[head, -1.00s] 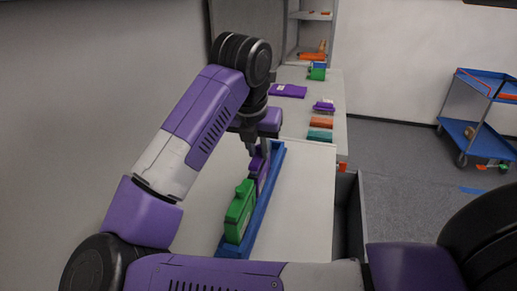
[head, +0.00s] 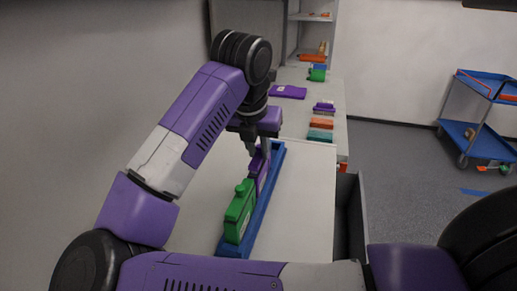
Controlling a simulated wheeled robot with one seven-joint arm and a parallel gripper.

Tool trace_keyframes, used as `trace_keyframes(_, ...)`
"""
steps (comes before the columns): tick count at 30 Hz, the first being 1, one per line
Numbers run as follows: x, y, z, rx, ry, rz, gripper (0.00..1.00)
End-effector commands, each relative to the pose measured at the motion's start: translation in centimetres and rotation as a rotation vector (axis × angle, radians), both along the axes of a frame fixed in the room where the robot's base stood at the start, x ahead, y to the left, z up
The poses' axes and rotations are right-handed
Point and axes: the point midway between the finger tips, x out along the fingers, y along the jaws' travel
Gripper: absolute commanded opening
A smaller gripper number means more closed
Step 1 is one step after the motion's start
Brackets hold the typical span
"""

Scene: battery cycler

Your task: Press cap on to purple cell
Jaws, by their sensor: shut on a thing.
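The purple cell (head: 262,172) stands upright in the blue rack (head: 264,205), toward its far end. My gripper (head: 259,153) is right above the top of the purple cell, fingers pointing down. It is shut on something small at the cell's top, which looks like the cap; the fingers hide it. I cannot tell whether the cap touches the cell. A green cell (head: 239,212) with a green cap (head: 243,187) on top stands in the same rack, nearer to me.
The white table (head: 307,205) is clear right of the rack. Several coloured blocks (head: 320,123) and a flat purple piece (head: 288,91) lie farther back. A shelf (head: 311,28) stands behind. A blue cart (head: 480,135) is at the right.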

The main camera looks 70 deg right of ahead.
Motion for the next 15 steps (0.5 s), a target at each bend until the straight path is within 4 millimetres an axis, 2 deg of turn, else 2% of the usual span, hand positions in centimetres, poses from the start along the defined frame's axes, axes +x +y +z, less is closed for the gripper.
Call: trace_keyframes(15,0.0,0.0,-0.45,0.0,0.0,0.0,0.0)
